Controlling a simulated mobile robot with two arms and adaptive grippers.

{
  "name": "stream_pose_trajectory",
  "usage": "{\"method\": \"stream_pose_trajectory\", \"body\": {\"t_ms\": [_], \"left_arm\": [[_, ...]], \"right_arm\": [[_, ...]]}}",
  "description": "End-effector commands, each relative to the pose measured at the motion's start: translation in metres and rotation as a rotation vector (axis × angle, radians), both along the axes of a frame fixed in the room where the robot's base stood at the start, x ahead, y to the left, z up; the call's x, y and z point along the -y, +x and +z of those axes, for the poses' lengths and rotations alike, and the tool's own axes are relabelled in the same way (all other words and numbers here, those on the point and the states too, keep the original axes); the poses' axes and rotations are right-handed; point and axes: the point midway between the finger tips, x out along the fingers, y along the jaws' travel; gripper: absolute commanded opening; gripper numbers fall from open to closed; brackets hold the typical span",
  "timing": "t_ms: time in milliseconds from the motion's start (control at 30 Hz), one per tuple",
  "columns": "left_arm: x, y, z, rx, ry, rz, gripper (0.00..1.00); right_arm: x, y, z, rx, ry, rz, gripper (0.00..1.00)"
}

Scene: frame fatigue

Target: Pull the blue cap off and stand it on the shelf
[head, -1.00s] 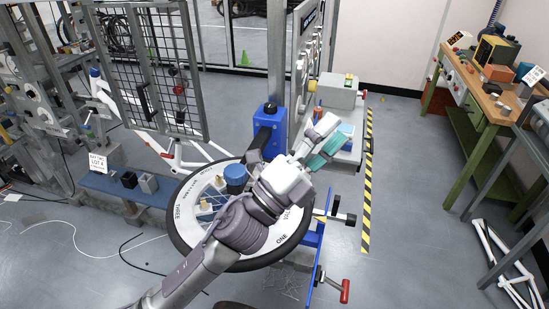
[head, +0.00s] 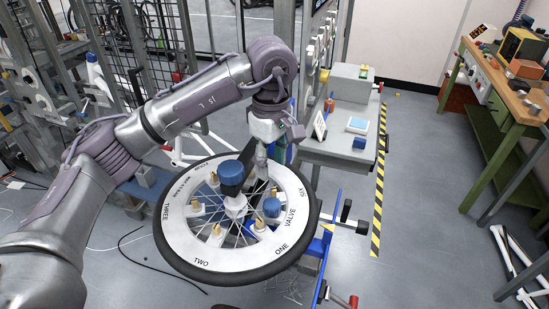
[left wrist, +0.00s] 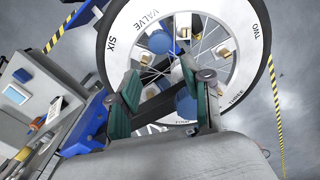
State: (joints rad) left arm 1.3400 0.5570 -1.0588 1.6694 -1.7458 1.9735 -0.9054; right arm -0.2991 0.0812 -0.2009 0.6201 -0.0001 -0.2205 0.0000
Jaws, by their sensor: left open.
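The wheel (head: 240,268) lies nearly flat on a stand, its white disc marked with numbers and VALVE. A blue cap (head: 272,207) sits on the disc beside VALVE; it also shows in the left wrist view (left wrist: 158,42). A larger blue knob (head: 231,172) stands above the hub. My left gripper (head: 263,170) points down over the wheel's far side, partly hidden by its wrist. In the left wrist view its green-padded fingers (left wrist: 160,75) are apart, with nothing held. The grey shelf (head: 340,150) is to the right. My right gripper is out of view.
A dark clamp arm (head: 247,155) reaches over the wheel. A wooden bench (head: 500,90) stands right, beyond open floor.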

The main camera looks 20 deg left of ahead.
Motion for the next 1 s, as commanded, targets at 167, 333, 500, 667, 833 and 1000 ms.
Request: {"method": "stream_pose_trajectory", "body": {"t_ms": [167,333,500,667,833,1000], "left_arm": [[0.000,-0.002,-0.025,-0.006,0.000,-0.001,0.49],[0.000,-0.002,-0.058,-0.007,-0.003,0.000,0.49],[0.001,-0.002,-0.092,-0.008,-0.004,0.000,0.49],[0.001,-0.001,-0.115,-0.005,-0.005,-0.001,0.49],[0.001,-0.001,-0.129,-0.003,-0.004,-0.001,0.49],[0.001,-0.001,-0.133,-0.002,-0.005,-0.002,0.49]], "right_arm": [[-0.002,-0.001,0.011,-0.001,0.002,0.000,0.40],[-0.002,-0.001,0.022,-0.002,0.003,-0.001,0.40],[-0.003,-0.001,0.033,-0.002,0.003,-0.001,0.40],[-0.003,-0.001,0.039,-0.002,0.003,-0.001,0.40],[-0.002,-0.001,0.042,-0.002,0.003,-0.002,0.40],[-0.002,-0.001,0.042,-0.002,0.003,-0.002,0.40]]}}
